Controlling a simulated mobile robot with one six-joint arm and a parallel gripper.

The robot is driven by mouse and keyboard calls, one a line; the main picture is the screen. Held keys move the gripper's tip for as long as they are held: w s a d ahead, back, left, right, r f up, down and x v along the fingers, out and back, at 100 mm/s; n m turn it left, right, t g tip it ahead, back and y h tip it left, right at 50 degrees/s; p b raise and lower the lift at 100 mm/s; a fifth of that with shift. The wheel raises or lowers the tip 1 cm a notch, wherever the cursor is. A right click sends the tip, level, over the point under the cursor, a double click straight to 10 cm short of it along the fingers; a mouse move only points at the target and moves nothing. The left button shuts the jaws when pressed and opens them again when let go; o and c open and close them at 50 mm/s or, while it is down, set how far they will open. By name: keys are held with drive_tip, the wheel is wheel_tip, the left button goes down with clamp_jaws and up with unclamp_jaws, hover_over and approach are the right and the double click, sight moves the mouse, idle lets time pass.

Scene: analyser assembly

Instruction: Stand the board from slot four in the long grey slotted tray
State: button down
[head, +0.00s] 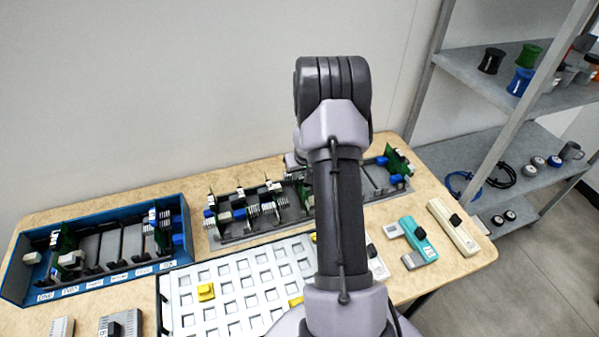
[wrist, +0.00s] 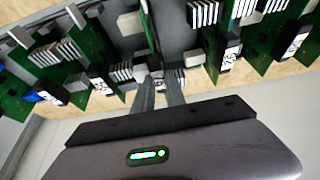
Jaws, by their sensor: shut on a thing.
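The long grey slotted tray (head: 285,229) lies at the back of the table, with several green boards standing in it at both ends. Bare slots show in its right half. My arm covers part of it. In the wrist view, my gripper (wrist: 159,84) is shut on a board (wrist: 149,22) seen nearly edge-on; its lower edge is hard to make out. Green boards with white finned blocks stand to its left (wrist: 88,42) and right (wrist: 230,40). The head view hides my gripper behind the arm. I cannot tell whether the held board touches the tray.
A blue labelled case (head: 100,284) with boards and empty slots stands at the left. A white grid tray (head: 236,290) with yellow pieces lies in front. Teal (head: 417,240) and cream (head: 453,228) devices lie at the right. A shelf rack (head: 510,150) stands beyond the table.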

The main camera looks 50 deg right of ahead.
drive_tip(key=shift+f+b, duration=1.4)
drive_tip(key=shift+f, duration=0.25)
idle(0.7)
idle(0.3)
drive_tip(key=c, duration=1.3)
unclamp_jaws()
drive_tip(key=shift+o, duration=0.7)
drive_tip(key=shift+r+p, duration=0.85)
drive_tip(key=shift+r, duration=0.85)
drive_tip(key=shift+r+p, duration=1.1)
drive_tip(key=shift+r, duration=0.5)
wheel_tip(320, 180, up, 4)
drive_tip(key=shift+s+f+p, duration=0.1)
drive_tip(key=shift+p, duration=1.1)
drive_tip(key=shift+r, duration=0.25)
